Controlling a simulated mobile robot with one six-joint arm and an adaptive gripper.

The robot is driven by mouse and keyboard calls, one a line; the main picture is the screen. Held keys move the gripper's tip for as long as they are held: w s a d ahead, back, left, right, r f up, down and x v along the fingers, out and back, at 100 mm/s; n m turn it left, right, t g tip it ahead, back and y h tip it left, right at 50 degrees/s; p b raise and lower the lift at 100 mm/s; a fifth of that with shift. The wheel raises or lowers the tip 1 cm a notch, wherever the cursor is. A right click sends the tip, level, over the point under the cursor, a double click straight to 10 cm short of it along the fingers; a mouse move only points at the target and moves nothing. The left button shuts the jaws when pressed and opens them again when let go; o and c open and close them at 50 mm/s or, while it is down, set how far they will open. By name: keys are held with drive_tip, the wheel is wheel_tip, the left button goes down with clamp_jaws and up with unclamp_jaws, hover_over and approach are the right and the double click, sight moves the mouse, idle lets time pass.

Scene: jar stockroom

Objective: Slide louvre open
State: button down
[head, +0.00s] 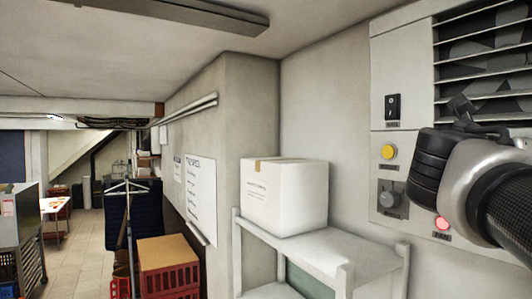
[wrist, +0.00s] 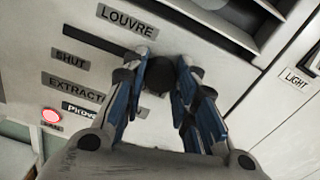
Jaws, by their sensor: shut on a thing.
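The louvre slider's dark round knob (wrist: 157,76) sits at the lower right of the visible dark slot (wrist: 92,40) in the wrist view. A LOUVRE label (wrist: 127,20) is above the slot and a SHUT label (wrist: 70,59) below its left part. My gripper (wrist: 160,70) is shut on the knob, with a blue-sided finger on either side. In the head view the fingers (head: 462,108) are small and dark before the panel, and my wrist hides the knob. The louvre grille (head: 484,62) has pale slats with dark gaps between them.
The wall panel also carries a black rocker switch (head: 392,106), a yellow button (head: 388,152), a grey rotary knob (head: 391,200) and a lit red FAN button (head: 442,223). A white carton (head: 284,197) stands on a white shelf (head: 325,249) to the left.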

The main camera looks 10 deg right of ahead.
drive_tip(key=shift+d+f, duration=0.1)
drive_tip(key=c, duration=1.8)
unclamp_jaws()
drive_tip(key=shift+s, duration=0.1)
drive_tip(key=o, duration=0.6)
drive_tip(key=shift+s, duration=0.2)
drive_tip(key=shift+c, duration=0.2)
drive_tip(key=shift+w, duration=0.1)
drive_tip(key=v, duration=1.2)
